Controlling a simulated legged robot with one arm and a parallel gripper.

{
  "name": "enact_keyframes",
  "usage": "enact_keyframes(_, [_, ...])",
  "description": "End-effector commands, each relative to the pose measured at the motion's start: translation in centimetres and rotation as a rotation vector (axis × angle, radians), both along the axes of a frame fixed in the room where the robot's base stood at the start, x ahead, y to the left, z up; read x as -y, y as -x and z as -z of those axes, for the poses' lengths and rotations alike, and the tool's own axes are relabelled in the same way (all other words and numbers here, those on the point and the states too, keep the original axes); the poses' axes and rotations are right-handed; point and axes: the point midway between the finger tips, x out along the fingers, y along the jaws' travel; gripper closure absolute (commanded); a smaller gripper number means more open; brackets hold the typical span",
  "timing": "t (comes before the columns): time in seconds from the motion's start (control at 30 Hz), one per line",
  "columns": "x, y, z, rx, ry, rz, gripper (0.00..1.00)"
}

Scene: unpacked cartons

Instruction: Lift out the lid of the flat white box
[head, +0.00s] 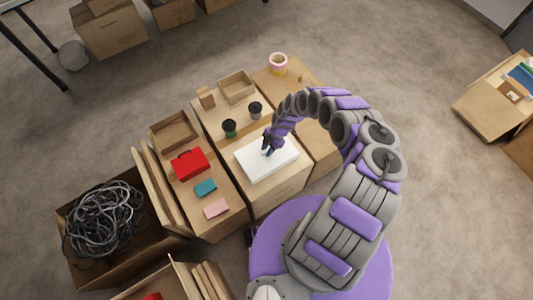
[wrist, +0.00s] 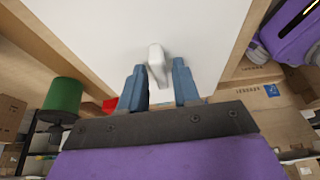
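The flat white box (head: 283,158) lies on a wooden carton top in the head view, just left of my arm. Its white lid surface (wrist: 105,35) fills the upper middle of the wrist view. A small white handle (wrist: 156,56) stands up from it. My gripper (wrist: 157,66) has two blue fingers, spread apart with the handle between them. Gaps show on both sides of the handle, so nothing appears gripped.
Two dark-topped cups, one green (head: 229,128) and one grey (head: 255,110), stand behind the box. A red case (head: 190,164), a teal item (head: 205,188) and a pink item (head: 216,209) lie on the left. An open wooden tray (head: 238,87) is farther back.

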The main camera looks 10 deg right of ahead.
Motion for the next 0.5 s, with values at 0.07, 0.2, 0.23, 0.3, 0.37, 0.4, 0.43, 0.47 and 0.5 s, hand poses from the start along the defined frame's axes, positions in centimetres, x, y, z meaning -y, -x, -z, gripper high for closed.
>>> enact_keyframes(0.07, [0.0, 0.0, 0.0, 0.0, 0.0, 0.0, 0.76])
enact_keyframes(0.2, [0.01, -0.01, 0.0, 0.0, 0.0, 0.0, 0.9])
enact_keyframes(0.23, [0.01, -0.01, 0.0, 0.0, 0.0, 0.0, 0.93])
enact_keyframes(0.3, [0.01, -0.02, 0.01, 0.0, 0.0, 0.0, 0.99])
enact_keyframes(0.37, [0.01, -0.02, 0.01, 0.0, 0.0, 0.0, 1.0])
enact_keyframes(0.4, [0.01, -0.02, 0.01, 0.0, 0.0, 0.0, 1.0])
enact_keyframes(0.43, [0.01, -0.02, 0.01, 0.0, 0.0, 0.0, 1.0])
enact_keyframes(0.47, [0.02, -0.03, 0.01, 0.0, 0.0, 0.0, 1.0])
enact_keyframes(0.5, [0.02, -0.04, 0.01, 0.001, 0.0, 0.0, 1.0])
